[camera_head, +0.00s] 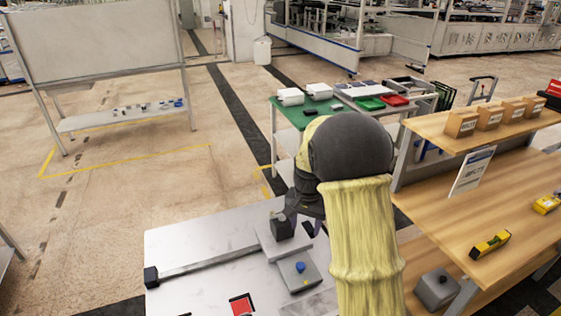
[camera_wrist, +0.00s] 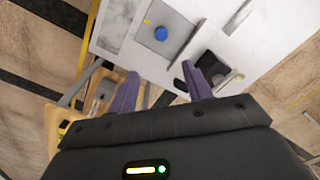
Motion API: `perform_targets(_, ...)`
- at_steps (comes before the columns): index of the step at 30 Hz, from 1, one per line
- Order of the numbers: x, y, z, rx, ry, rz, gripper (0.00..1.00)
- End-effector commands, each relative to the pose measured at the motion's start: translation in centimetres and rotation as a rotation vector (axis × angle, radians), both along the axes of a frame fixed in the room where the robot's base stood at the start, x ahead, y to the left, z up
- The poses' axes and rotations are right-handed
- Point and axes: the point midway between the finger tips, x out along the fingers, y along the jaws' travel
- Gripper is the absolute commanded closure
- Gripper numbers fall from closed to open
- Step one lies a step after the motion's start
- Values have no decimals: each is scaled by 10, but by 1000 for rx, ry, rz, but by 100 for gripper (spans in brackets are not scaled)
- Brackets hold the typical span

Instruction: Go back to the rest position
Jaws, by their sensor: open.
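My gripper (camera_wrist: 162,82) is open and empty in the wrist view, its two purple fingers spread apart. In the head view my yellow-sleeved arm hides most of it. It is above the right part of the white table (camera_head: 190,240). On that table a grey gantry rail (camera_head: 210,262) ends in a black block (camera_head: 151,276) at the left. A dark block (camera_head: 283,227) sits on a grey plate near my gripper. A grey plate with a blue knob (camera_head: 300,267) lies closer; the knob also shows in the wrist view (camera_wrist: 161,33). A red square (camera_head: 241,305) lies at the front.
A wooden workbench (camera_head: 520,220) with a raised shelf stands close on the right, holding small boxes (camera_head: 488,118) and a yellow-black level (camera_head: 490,244). A green-topped cart (camera_head: 287,112) stands behind my arm. The floor (camera_head: 120,200) at left is open.

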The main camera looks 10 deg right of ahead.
Motion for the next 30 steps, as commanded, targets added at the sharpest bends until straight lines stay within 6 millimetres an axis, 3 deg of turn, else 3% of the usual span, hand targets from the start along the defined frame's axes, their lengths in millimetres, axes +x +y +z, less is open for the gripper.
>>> perform_targets(5, -12, 0, 6, 3, -15, 34, 50)
perform_targets(8, -33, -1, 14, 4, -39, 86, 50)
perform_targets(15, -111, -2, 32, -11, -130, 297, 50)
perform_targets(22, -182, -1, 36, -49, -205, 489, 50)
perform_targets(25, -197, 0, 35, -60, -220, 530, 50)
perform_targets(30, -200, 0, 34, -63, -223, 542, 50)
